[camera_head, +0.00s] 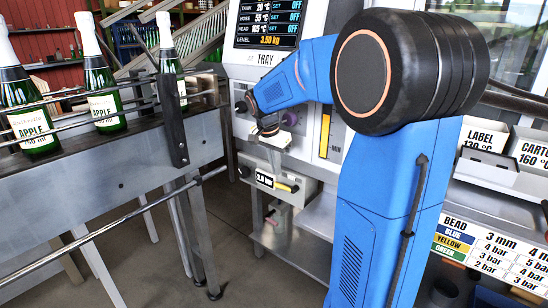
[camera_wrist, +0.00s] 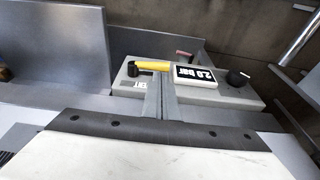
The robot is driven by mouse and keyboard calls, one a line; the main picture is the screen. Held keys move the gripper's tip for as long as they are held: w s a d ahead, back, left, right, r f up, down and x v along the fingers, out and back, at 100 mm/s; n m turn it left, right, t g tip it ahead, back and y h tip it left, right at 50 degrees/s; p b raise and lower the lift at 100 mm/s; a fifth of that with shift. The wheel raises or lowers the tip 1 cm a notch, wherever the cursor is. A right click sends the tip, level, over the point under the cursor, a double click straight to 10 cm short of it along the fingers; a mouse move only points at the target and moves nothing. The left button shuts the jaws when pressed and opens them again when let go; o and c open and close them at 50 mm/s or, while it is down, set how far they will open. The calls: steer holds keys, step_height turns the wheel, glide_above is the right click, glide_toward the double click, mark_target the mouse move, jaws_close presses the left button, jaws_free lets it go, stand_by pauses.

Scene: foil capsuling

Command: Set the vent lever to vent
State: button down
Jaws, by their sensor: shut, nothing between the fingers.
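The vent lever (camera_wrist: 153,66) is a yellow bar with a black end, lying across the top of a grey unit (camera_wrist: 240,98) in the wrist view. In the head view the lever (camera_head: 284,187) sits right of the unit's 2.0 bar display (camera_head: 264,180). A white label (camera_wrist: 138,85) near the lever's black end is partly hidden by my fingers; only some letters show. My gripper (camera_wrist: 162,82) is shut and empty, its tips appearing close to the lever's side. I cannot tell whether they touch. In the head view my gripper (camera_head: 270,140) is above the unit.
A black knob (camera_wrist: 238,77) stands on the unit beside the display. A red handle (camera_wrist: 184,54) is behind it. In the head view a conveyor (camera_head: 110,165) with bottles (camera_head: 103,90) is at left. A grey shelf (camera_head: 285,240) lies below the unit.

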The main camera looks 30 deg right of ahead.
mark_target(276, 185)
steer(key=shift+x, duration=2.55)
steer(key=shift+f, duration=0.1)
steer(key=shift+w+a+f+g+h, duration=0.1)
steer(key=shift+w+f+g+h, duration=0.15)
steer(key=shift+g, duration=0.3)
steer(key=shift+w+a+f+g+h, duration=0.1)
steer(key=shift+w+f+g, duration=0.1)
steer(key=shift+f+g, duration=0.25)
steer(key=shift+w+a+f+n+g+h, duration=0.15)
steer(key=shift+f+g+h, duration=0.15)
steer(key=shift+g, duration=0.3)
steer(key=shift+w+d+f+n+g+h, duration=0.15)
steer(key=shift+f+g, duration=0.25)
steer(key=shift+g, duration=0.2)
step_height(276, 185, down, 3)
steer(key=g+h, duration=0.1)
steer(key=g, duration=0.3)
steer(key=shift+s+n+h, duration=0.1)
steer(key=shift+n+h, duration=0.2)
steer(key=shift+h, duration=0.1)
steer(key=shift+s+d+f, duration=0.15)
steer(key=shift+s+f, duration=0.4)
steer(key=shift+f, duration=0.35)
steer(key=shift+s+d+f, duration=0.15)
steer(key=shift+s+f, duration=0.35)
steer(key=shift+f, duration=0.45)
steer(key=shift+s+f, duration=0.1)
